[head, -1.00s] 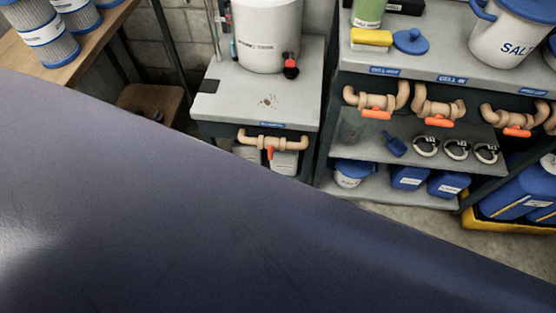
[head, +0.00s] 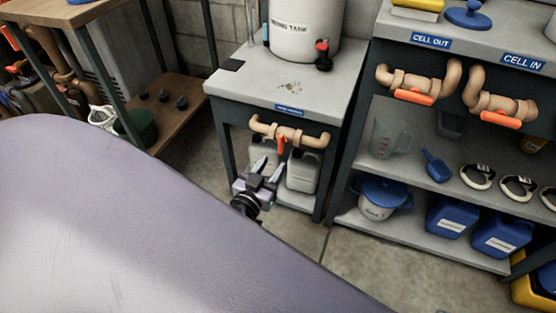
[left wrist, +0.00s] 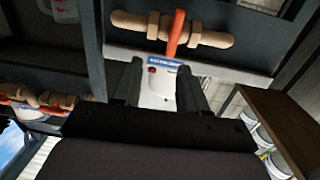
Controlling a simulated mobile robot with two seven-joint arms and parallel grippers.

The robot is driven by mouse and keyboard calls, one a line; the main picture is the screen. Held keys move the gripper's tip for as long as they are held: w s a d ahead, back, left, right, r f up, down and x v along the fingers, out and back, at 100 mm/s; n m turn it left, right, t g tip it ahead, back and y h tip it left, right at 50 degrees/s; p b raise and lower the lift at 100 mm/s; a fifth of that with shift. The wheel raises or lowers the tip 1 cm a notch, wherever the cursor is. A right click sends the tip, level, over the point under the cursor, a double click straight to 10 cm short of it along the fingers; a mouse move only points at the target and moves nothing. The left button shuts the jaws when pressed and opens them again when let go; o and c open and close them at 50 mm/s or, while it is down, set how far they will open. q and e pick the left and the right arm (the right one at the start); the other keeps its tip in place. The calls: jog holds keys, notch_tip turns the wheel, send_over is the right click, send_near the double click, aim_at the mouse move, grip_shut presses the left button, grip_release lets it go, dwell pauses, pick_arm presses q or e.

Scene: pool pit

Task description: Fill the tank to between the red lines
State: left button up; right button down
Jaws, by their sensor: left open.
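The white tank (head: 305,28) stands on a grey stand (head: 290,90), its top cut off by the frame. A black tap with a red knob (head: 323,55) sits at its lower front. No red lines are readable. Below the stand's top front edge is a tan pipe valve (head: 300,137) with an orange handle (head: 282,145) hanging down. My left gripper (head: 266,168) is open and empty, just below and left of that handle. In the left wrist view, the tank (left wrist: 158,88) shows between the open fingers (left wrist: 158,88), and the orange handle (left wrist: 176,32) is above them. My right gripper is not in view.
Grey jugs (head: 302,172) stand on the stand's lower shelf behind the gripper. To the right, a shelf unit (head: 400,225) carries more orange-handled valves (head: 415,97), a clear measuring jug (head: 388,135), a blue scoop (head: 436,166) and blue containers (head: 452,215). A wooden rack (head: 170,110) stands left.

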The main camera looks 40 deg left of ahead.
aim_at(280, 144)
pick_arm(q)
jog(key=shift+n+y, duration=0.5)
jog(key=shift+y, duration=0.2)
jog(key=shift+a+f+b+x, duration=0.25)
jog(key=shift+b+x, duration=0.3)
jog(key=shift+x, duration=0.85)
jog(key=shift+a+f+b+x, duration=0.2)
jog(key=shift+b+x, duration=0.35)
jog(key=shift+x, duration=0.9)
jog(key=shift+a+f+b+x, duration=0.2)
jog(key=shift+b+x, duration=0.35)
jog(key=shift+x, duration=0.85)
jog(key=shift+s, duration=0.15)
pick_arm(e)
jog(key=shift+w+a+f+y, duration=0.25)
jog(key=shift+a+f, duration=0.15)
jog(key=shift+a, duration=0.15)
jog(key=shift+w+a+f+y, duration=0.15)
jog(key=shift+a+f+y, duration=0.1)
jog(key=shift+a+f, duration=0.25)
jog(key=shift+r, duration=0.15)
pick_arm(q)
jog(key=shift+d, duration=0.1)
grip_shut()
